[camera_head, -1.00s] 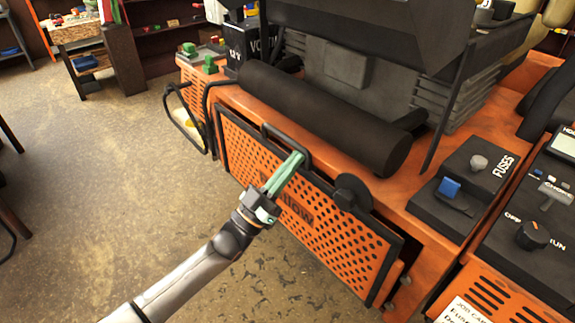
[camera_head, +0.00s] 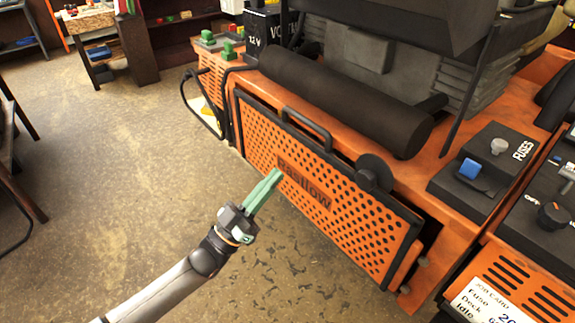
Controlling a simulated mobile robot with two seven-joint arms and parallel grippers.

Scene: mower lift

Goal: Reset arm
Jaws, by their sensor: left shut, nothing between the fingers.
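My left gripper (camera_head: 270,183) comes in from the lower left. Its green fingers are shut with nothing between them. The fingertips are in front of the orange perforated panel (camera_head: 345,222) on the mower's side, near its raised lettering, of which "low" is readable. Whether the tips touch the panel I cannot tell. The panel's black handle (camera_head: 308,128) is above and to the right of the fingertips, apart from them. A black round knob (camera_head: 375,172) sits at the panel's upper edge. My right gripper is not in view.
The orange mower fills the right, with a black cylinder (camera_head: 340,100), a fuse box (camera_head: 482,165) with a blue switch, a 12 V battery (camera_head: 265,30) and a job card (camera_head: 485,300). Open floor (camera_head: 120,180) lies to the left. A workbench (camera_head: 90,25) stands at the back left.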

